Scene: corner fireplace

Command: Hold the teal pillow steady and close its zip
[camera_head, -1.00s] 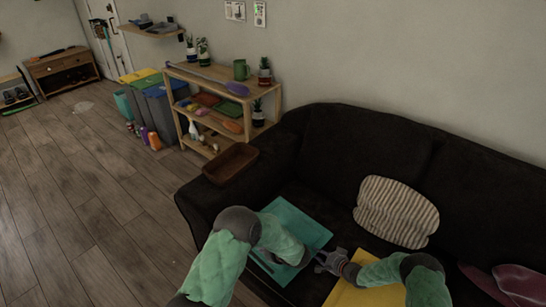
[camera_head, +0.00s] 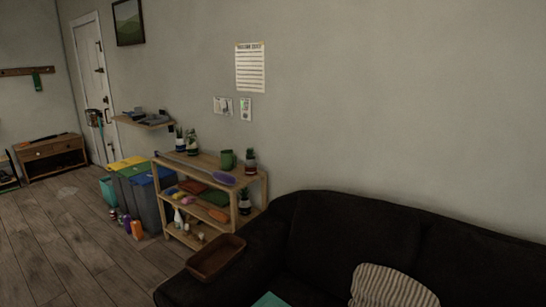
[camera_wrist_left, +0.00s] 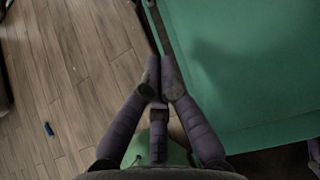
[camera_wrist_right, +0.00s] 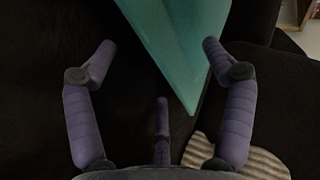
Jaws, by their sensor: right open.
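The teal pillow (camera_head: 269,300) shows only as a small corner at the bottom edge of the head view. In the left wrist view the pillow (camera_wrist_left: 245,60) fills the right side, with a thin teal strip along a dark gap at its left edge. My left gripper (camera_wrist_left: 161,78) has its fingers together where this strip ends, and appears shut on the pillow's edge; the zip pull cannot be made out. My right gripper (camera_wrist_right: 158,48) is open, with a pointed corner of the pillow (camera_wrist_right: 180,45) lying between and beyond its fingers. Neither gripper shows in the head view.
The dark sofa (camera_head: 320,240) lies under and around the pillow. A striped cushion (camera_head: 392,288) sits to the right. A brown tray (camera_head: 216,258) rests on the sofa arm. A wooden shelf (camera_head: 205,165) and bins (camera_head: 152,200) stand beyond. The wood floor (camera_wrist_left: 70,70) is left of the pillow.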

